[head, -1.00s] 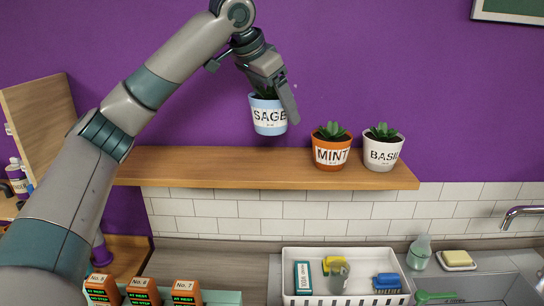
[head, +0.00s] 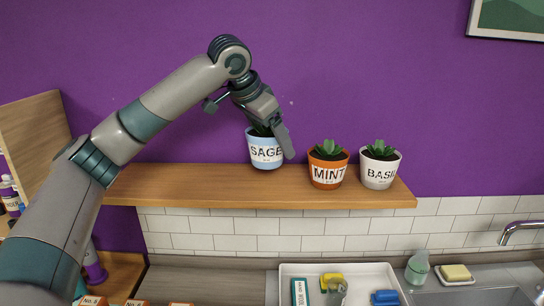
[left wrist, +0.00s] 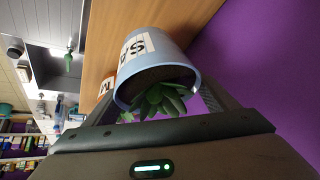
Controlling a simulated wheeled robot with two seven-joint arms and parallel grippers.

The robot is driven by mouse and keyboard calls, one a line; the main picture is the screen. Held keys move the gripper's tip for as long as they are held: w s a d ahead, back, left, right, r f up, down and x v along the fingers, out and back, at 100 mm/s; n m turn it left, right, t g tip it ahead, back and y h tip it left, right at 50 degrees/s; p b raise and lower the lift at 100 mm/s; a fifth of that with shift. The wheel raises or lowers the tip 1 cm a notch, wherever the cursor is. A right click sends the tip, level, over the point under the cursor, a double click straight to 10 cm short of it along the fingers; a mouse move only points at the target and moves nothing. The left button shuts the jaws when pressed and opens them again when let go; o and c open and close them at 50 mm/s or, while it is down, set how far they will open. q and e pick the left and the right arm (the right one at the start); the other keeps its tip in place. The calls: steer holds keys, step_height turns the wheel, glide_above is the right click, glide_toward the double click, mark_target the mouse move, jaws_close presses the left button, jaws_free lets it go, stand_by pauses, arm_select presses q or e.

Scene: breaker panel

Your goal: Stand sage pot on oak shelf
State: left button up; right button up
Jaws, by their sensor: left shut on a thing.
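The sage pot (head: 266,152) is light blue with a white SAGE label and a green plant. My left gripper (head: 276,137) is shut on it from above, with one finger along its right side; the other finger is mostly hidden. The pot is upright, left of the mint pot, its base overlapping the back of the oak shelf (head: 190,185) in the head view. I cannot tell whether it touches the shelf. In the left wrist view the sage pot (left wrist: 155,50) sits between the fingers, with the shelf (left wrist: 120,25) beyond. My right gripper is not in view.
An orange mint pot (head: 328,170) and a white basil pot (head: 380,171) stand on the shelf's right part. The shelf is clear to the left. A white tray (head: 350,268) with several items, a soap bottle (head: 418,268) and a faucet (head: 520,228) are below.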

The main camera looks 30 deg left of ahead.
arm_select(q)
steer(key=shift+f, duration=0.8)
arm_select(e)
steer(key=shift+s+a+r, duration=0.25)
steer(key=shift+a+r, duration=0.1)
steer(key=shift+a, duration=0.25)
arm_select(q)
steer(key=shift+f+p, duration=1)
steer(key=shift+f, duration=0.85)
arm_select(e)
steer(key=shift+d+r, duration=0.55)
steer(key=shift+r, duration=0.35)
